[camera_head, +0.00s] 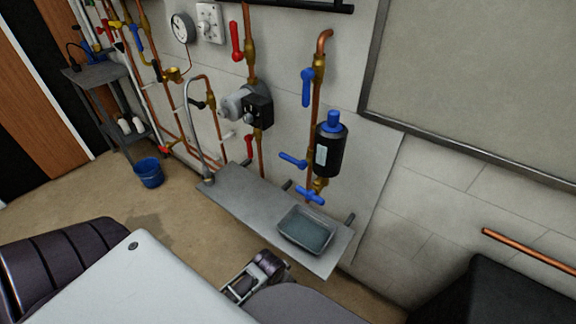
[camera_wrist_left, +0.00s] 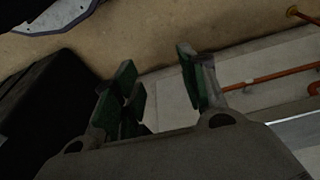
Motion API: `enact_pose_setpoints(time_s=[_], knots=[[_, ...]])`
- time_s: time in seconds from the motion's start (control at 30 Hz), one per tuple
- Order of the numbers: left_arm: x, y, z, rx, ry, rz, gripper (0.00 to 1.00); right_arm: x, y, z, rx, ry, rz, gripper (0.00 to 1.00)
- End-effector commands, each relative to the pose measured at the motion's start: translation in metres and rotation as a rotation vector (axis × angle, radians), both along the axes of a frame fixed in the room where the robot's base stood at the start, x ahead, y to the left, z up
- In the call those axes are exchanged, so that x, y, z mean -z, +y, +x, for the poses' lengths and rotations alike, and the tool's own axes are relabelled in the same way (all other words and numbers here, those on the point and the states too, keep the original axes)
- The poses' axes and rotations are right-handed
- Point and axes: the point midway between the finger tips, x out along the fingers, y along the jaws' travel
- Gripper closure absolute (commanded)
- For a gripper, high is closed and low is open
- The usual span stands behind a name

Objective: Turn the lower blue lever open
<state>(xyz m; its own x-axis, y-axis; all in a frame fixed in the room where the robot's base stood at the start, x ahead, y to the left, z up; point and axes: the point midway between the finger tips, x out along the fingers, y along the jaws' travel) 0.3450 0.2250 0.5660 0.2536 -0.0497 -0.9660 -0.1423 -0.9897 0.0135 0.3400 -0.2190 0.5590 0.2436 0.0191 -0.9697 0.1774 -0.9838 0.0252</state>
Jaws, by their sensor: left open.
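In the head view, a black canister with a blue cap (camera_head: 331,150) hangs on a copper pipe on the right. A blue lever (camera_head: 307,87) stands along the pipe above it. A lower blue lever (camera_head: 293,160) sticks out to the left beside the canister, roughly level and across the pipe. A blue handle (camera_head: 310,196) sits on a brass fitting below. My left gripper (camera_wrist_left: 157,65) is open and empty in the left wrist view, its green-padded fingers apart; no lever shows there. My right gripper is not in view.
A metal shelf (camera_head: 240,207) with a water-filled tray (camera_head: 306,232) stands out below the canister. A pump (camera_head: 248,104) and red levers (camera_head: 236,41) are to its left. A blue bucket (camera_head: 148,172) stands on the floor. A copper pipe (camera_head: 528,249) juts at right.

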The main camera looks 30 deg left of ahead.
Motion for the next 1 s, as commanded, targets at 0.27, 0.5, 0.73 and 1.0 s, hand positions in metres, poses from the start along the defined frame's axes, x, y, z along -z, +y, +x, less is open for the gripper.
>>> enact_pose_setpoints(time_s=[0.27, 0.5, 0.73, 1.0], knots=[[-0.044, 0.007, 0.014, -0.049, -0.045, -0.093, 0.57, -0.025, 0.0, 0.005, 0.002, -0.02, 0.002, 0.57], [-0.072, 0.014, 0.027, -0.111, -0.078, -0.232, 0.57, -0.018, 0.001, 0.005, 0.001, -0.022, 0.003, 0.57], [-0.089, 0.024, 0.043, -0.182, -0.108, -0.379, 0.57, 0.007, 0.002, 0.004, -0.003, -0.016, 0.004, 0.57], [-0.11, 0.042, 0.067, -0.284, -0.144, -0.55, 0.57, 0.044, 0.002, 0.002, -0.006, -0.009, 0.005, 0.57]])
